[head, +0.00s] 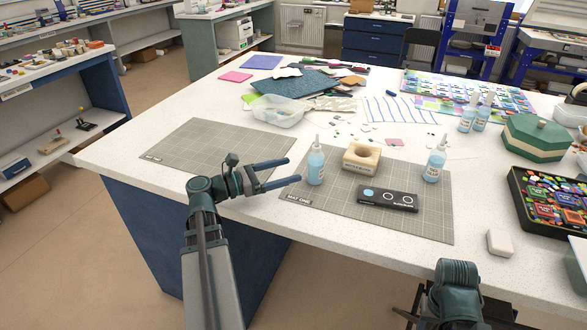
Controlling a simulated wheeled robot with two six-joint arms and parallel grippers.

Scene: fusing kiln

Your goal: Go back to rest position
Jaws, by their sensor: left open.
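My left gripper (292,170) is over the front part of the white table (200,205). Its two fingers are spread apart and point right, with nothing between them. It is between the left grey mat (200,150) and the right grey mat (330,218), close to a blue glue bottle (316,168) that stands upright on the right mat. Part of my right arm (455,290) shows at the bottom right, in front of the table edge. I do not make out its gripper.
The right mat also bears a wooden block with a round hollow (361,157), a black case (388,198) and a second bottle (435,165). A white block (500,242) and a black tray of coloured pieces (520,215) are at right. The left mat is bare.

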